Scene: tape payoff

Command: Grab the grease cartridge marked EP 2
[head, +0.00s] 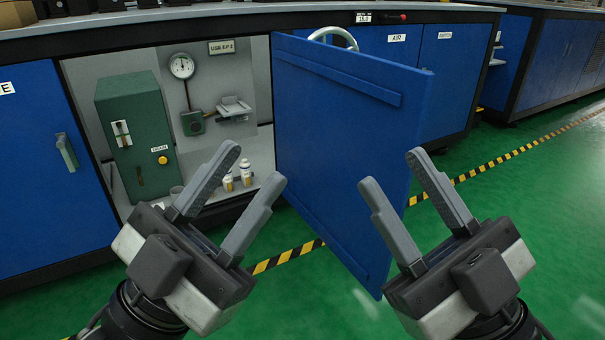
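Two small white containers with yellowish labels stand upright on the floor of an open cabinet: a left one (228,183) and a right one (245,173). They may be grease cartridges, but their markings are too small to read. A sign (221,47) on the cabinet's back wall appears to read "USE EP 2". My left gripper (254,167) is open and empty in front of the cabinet, its fingers on either side of the containers in the picture, not touching them. My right gripper (393,170) is open and empty in front of the blue door.
The open blue cabinet door (340,150) swings out between my grippers, right of the opening. Inside, a green box (138,140) marked DRAIN stands left, with a dial gauge (182,66) and a small bracket (233,107) on the back wall. A grey cup (177,192) is partly hidden by my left gripper.

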